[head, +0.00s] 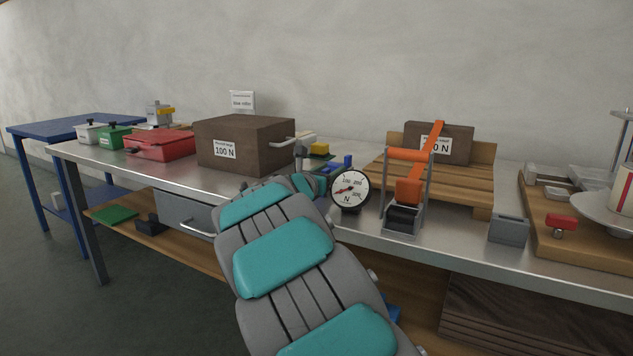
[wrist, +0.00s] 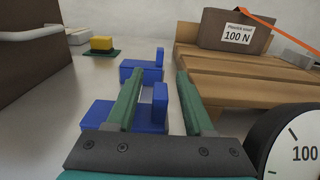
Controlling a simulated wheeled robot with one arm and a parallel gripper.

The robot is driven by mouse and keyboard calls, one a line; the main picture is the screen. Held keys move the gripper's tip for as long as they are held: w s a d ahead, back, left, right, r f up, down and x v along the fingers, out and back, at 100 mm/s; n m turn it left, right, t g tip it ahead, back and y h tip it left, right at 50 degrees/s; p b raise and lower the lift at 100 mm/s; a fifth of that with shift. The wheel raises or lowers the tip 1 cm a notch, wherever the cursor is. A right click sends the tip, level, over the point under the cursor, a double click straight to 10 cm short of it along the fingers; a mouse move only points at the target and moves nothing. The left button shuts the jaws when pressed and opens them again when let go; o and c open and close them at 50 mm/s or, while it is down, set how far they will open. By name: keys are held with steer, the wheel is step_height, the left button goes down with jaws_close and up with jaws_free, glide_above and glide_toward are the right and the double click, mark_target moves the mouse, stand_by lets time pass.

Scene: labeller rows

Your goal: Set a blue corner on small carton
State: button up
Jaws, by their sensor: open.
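In the wrist view a near blue corner (wrist: 160,105) rests on the metal bench with its upright part between my fingers. My left finger crosses in front of its base. A second blue corner (wrist: 140,73) lies farther ahead. My gripper (wrist: 160,73) is open, with green fingers on both sides and nothing clamped. In the head view the blue corners (head: 341,163) are small and partly hidden behind my wrist. The smaller brown carton (head: 458,142), labelled 100 N, stands on a wooden pallet (head: 470,189) at right, with an orange strap (head: 438,140) over it.
A larger brown carton (head: 262,140) with a handle stands left of my arm. A force dial (head: 350,190) and an orange-handled strap tensioner (head: 405,195) stand close on the right. A yellow block (wrist: 101,43) lies behind. Red and green boxes sit far left.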

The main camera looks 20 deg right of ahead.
jaws_close()
stand_by(0.4)
